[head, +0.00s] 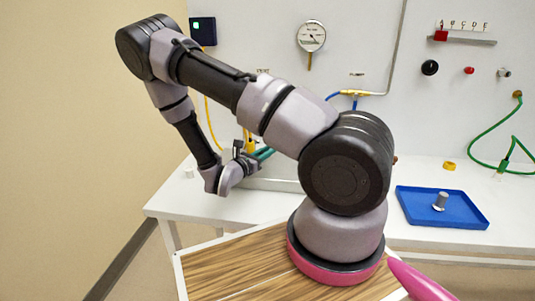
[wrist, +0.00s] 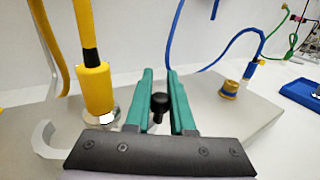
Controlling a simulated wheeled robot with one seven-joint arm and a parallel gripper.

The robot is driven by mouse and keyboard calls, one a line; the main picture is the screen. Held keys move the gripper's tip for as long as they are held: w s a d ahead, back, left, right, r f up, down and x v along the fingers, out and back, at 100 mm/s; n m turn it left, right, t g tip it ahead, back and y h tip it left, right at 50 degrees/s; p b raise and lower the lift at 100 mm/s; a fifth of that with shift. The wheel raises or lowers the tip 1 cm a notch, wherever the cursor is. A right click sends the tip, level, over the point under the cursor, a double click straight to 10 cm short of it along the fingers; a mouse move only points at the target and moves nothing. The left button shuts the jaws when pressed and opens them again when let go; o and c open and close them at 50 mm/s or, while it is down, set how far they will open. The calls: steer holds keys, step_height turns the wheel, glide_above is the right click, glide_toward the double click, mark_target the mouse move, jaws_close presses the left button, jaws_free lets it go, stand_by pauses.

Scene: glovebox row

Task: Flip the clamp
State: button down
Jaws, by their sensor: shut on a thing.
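My gripper (wrist: 160,76) has two teal fingers, close together on either side of a small black knob (wrist: 159,104) in the wrist view. The knob looks like the handle end of the clamp; the rest of the clamp is hidden behind my fingers and palm. In the head view my gripper (head: 264,153) is at the left part of the bench, close to the wall panel. The clamp cannot be made out there.
A yellow fitting (wrist: 96,90) on a hose stands just left of my fingers. A blue hose ends at a brass fitting (wrist: 230,88) to the right. On the white bench (head: 275,205) a blue tray (head: 415,212) holds a grey cylinder (head: 440,202). A gauge (head: 311,36) hangs above.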

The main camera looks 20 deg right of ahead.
steer(key=n+t+y, duration=0.1)
steer(key=w+n+t+y, duration=0.1)
steer(key=t, duration=0.1)
steer(key=w+n+t+y, duration=0.1)
steer(key=shift+d+n+t, duration=0.15)
steer(key=shift+n+t, duration=0.25)
steer(key=shift+w+a+n+t+y, duration=0.1)
steer(key=shift+w+n+t+y, duration=0.4)
steer(key=shift+y, duration=0.45)
steer(key=shift+w+a+n+t+y, duration=0.1)
steer(key=shift+w+n+t+y, duration=0.15)
steer(key=shift+n+t+y, duration=0.55)
steer(key=shift+w+a+n+t+y, duration=0.1)
steer(key=shift+w+n+t+y, duration=0.3)
steer(key=shift+n+y, duration=0.5)
steer(key=c, duration=0.8)
jaws_free()
steer(key=shift+m, duration=0.3)
